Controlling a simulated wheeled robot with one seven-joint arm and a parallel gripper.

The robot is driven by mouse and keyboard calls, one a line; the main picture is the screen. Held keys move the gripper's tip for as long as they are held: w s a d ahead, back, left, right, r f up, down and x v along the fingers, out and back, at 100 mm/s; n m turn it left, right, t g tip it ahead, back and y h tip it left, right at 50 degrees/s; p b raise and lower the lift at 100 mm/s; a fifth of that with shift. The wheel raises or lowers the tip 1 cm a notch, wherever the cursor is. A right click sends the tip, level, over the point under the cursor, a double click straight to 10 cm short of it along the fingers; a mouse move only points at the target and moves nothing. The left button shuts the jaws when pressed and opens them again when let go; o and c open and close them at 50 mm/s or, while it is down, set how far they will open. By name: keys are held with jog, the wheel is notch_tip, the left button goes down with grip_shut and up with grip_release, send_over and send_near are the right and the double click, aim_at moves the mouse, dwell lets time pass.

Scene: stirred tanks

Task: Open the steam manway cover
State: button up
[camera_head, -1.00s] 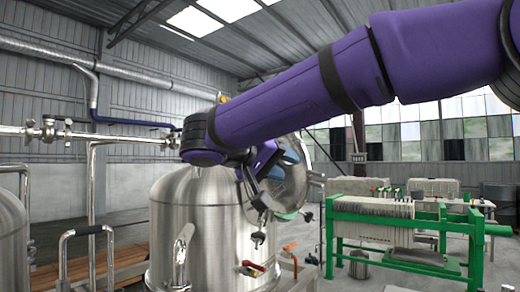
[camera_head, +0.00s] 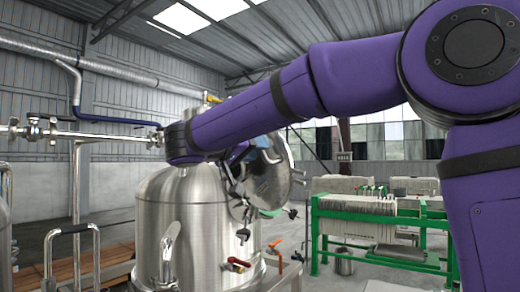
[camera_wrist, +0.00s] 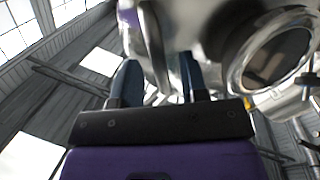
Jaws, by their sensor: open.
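The manway cover (camera_head: 270,178) is a round polished metal disc at the upper right side of the steel tank (camera_head: 185,222). It stands tilted up, well off level, with clamp knobs around its rim. In the wrist view, shiny metal with a round, ringed glass port (camera_wrist: 278,58) fills the upper right, likely part of the cover. My gripper (camera_wrist: 158,78) shows two blue fingers spread apart with nothing clearly held between them. In the head view my gripper is mostly hidden behind my forearm and beside the cover. Whether the fingers touch the metal cannot be told.
A red-handled valve (camera_head: 237,264) sits on the tank's lower front. A bent metal handrail (camera_head: 72,232) and a horizontal pipe (camera_head: 100,137) are at the left. A green-framed filter press (camera_head: 380,228) stands at the right. Open floor lies between the press and the tank.

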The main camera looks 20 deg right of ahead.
aim_at(274, 143)
jog(key=shift+x, duration=1)
grip_shut()
jog(key=shift+n+t+y, duration=0.6)
jog(key=shift+t+y, duration=0.1)
jog(key=shift+w+d+r, duration=0.2)
jog(key=shift+d+r, duration=0.05)
jog(key=shift+d, duration=0.65)
jog(key=shift+w+d+r, duration=0.2)
jog(key=shift+d, duration=0.7)
jog(key=shift+w+d+r, duration=0.2)
jog(key=shift+d+r, duration=0.05)
jog(key=shift+d, duration=0.65)
grip_release()
